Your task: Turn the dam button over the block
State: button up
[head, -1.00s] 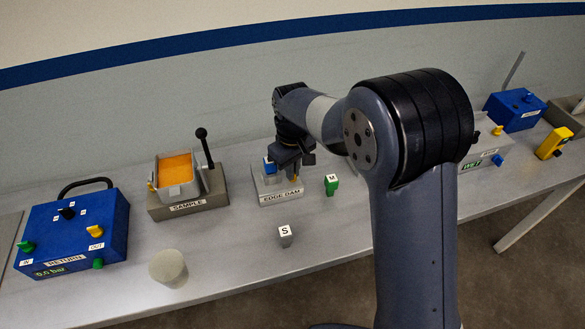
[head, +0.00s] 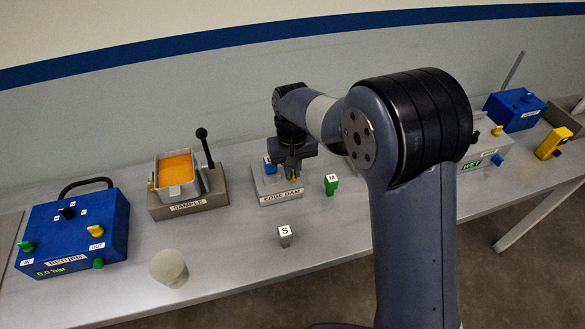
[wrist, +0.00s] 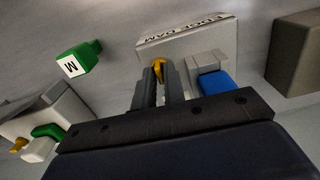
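The edge dam (head: 283,196) is a light grey block on the bench, also in the wrist view (wrist: 205,38). Its yellow dam button (wrist: 159,68) shows between my fingertips. My gripper (wrist: 160,76) points down at the block, its two dark fingers close together on either side of the button and seemingly shut on it. The fingers hide much of the button. A blue block (wrist: 216,82) sits against a grey raised part of the dam, beside the fingers; in the head view it shows (head: 268,165) just left of my gripper (head: 293,176).
A green block marked M (head: 331,184) stands right of the dam, and a grey block marked S (head: 284,235) in front. The sample station (head: 187,204) with a black lever is to the left. The blue return box (head: 72,235) and a grey cylinder (head: 168,267) stand further left.

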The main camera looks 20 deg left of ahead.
jog(key=o, duration=0.3)
jog(key=shift+o, duration=0.2)
notch_tip(320, 180, up, 11)
jog(key=shift+b, duration=0.35)
jog(key=shift+f, duration=0.2)
notch_tip(320, 180, down, 11)
jog(key=shift+r+p, duration=0.1)
jog(key=shift+p, duration=0.3)
jog(key=shift+r+n, duration=0.1)
jog(key=shift+n, duration=1)
